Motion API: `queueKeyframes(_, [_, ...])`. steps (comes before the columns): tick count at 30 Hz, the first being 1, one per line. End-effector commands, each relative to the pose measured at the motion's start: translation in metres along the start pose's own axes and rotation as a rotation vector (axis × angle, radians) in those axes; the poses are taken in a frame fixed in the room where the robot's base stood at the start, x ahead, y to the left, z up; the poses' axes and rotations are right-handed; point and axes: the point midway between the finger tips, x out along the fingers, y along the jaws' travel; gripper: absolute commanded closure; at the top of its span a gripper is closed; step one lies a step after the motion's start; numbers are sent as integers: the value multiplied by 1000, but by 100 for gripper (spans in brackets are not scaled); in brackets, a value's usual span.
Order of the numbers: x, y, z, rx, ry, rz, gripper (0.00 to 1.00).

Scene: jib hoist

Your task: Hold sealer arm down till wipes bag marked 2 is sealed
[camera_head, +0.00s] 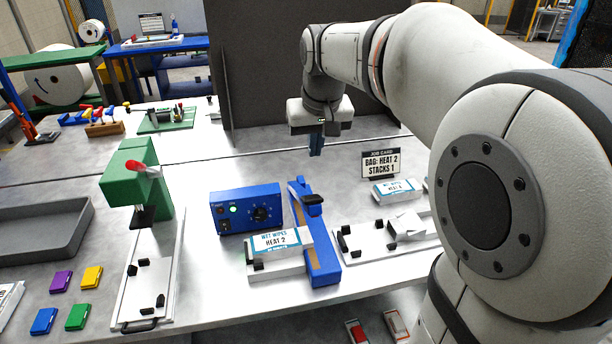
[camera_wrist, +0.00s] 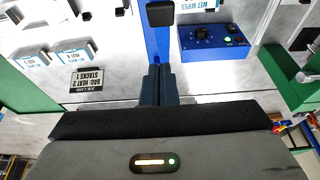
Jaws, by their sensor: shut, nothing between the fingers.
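The wipes bag marked HEAT 2 (camera_head: 279,243) lies on a white rest at the left side of the blue sealer (camera_head: 326,272), its edge by the sealer's tan strip. Part of the bag shows at the top of the wrist view (camera_wrist: 197,5). The sealer arm's black handle (camera_head: 313,198) appears raised above the base, with the tan strip uncovered in front; the handle also shows in the wrist view (camera_wrist: 160,14). My gripper (camera_head: 316,152) is shut and empty, pointing down above the table behind the handle. Its fingertips (camera_wrist: 159,70) are apart from the handle.
A blue control box (camera_head: 248,208) with a green light stands left of the sealer. The job card (camera_head: 381,163) reads HEAT 2, STACKS 1. Another bag (camera_head: 397,190) and a white fixture (camera_head: 365,239) are at right. A green press (camera_head: 135,170) stands at left; a dark panel (camera_head: 270,65) stands behind.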

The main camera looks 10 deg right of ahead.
Motion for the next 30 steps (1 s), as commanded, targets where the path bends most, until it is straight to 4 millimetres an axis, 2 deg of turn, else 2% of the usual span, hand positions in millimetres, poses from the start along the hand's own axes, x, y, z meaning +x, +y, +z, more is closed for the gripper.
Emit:
queueKeyframes(3, [26,0,1,0,-6,0,100])
queueKeyframes(10, [74,0,1,-1,-5,0,100])
queueKeyframes(18, [95,-1,25,-1,-1,0,100])
queueKeyframes(30, [99,-1,28,-2,1,-1,100])
